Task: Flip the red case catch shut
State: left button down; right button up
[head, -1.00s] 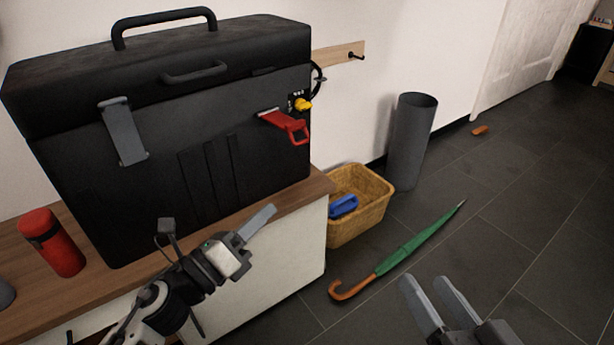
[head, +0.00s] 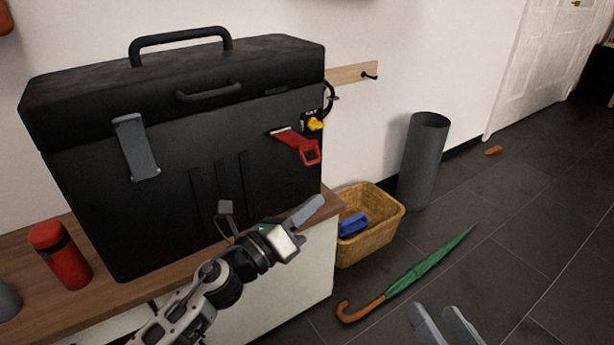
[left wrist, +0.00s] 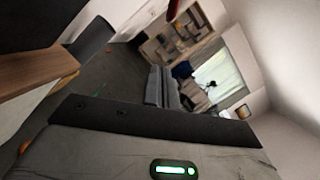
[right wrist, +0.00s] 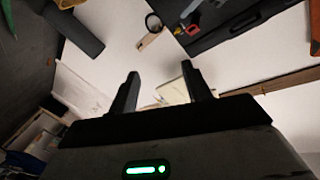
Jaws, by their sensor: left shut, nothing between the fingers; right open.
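The large black case (head: 95,195) stands on the wooden bench. Its red catch (head: 300,147) is on the right of the front face, slanting down to the right with its looped end low. It looks tilted out from the case; I cannot tell whether it is latched. A grey catch (head: 136,148) lies along the front at the left. My left gripper (head: 318,207) is shut and empty, below the red catch and apart from it. My right gripper (head: 441,318) is open and empty, low at the right above the floor; its fingers show in the right wrist view (right wrist: 160,82).
A yellow knob (head: 315,124) sits beside the red catch. A red flask (head: 60,256) stands on the bench (head: 160,262). A wicker basket (head: 372,240) holding a blue item, a grey bin (head: 424,165) and a green umbrella (head: 420,268) are on the floor at right.

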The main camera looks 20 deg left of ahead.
aim_at(295, 145)
pick_arm(q)
jog(key=w+r, duration=0.1)
jog(key=w+a+r+p, duration=0.1)
jog(key=w+r, duration=0.1)
jog(key=shift+a+r, duration=0.1)
jog(key=shift+r, duration=0.1)
pick_arm(e)
jog(key=shift+d+f+h, duration=0.15)
jog(key=shift+f+h, duration=0.15)
jog(key=shift+f, duration=0.25)
jog(key=shift+n, duration=0.3)
